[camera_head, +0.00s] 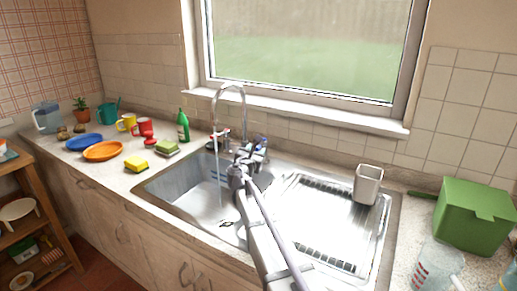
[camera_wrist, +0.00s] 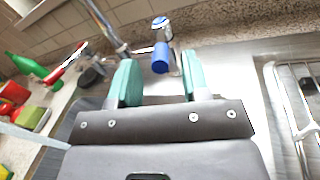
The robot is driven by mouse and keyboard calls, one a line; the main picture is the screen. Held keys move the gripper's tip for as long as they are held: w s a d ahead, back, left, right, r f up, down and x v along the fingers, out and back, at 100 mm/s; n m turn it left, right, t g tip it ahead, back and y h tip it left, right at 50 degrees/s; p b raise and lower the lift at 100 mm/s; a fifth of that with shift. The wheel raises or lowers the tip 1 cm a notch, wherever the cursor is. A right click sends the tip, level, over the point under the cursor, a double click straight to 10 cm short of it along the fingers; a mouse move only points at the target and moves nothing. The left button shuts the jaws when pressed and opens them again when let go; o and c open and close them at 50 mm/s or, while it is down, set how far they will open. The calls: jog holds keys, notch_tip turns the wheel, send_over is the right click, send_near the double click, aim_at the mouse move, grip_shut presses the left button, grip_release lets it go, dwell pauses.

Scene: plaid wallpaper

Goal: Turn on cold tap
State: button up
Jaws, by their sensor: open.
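The cold tap, a chrome handle with a blue end (camera_wrist: 160,58), shows in the wrist view between and just beyond my fingertips. My gripper (camera_wrist: 157,80) has two green finger pads spread wide, one on each side of the blue end, holding nothing. In the head view my gripper (camera_head: 255,155) is over the back of the sink, hiding most of the cold tap. The chrome spout (camera_head: 230,86) arches up behind the sink. The red-marked tap (camera_wrist: 68,66) is to the left of the spout. A thin stream of water (camera_head: 218,182) falls from the spout into the basin.
The sink basin (camera_head: 172,190) is below, with a drainer (camera_head: 312,222) on its right and a grey cup (camera_head: 367,184) at its back. A green bottle (camera_head: 183,126) and sponges (camera_head: 136,162) stand left. A green box (camera_head: 474,214) is far right.

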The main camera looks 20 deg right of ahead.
jog(key=v, duration=0.6)
jog(key=shift+s+a+r, duration=0.1)
jog(key=shift+a, duration=0.05)
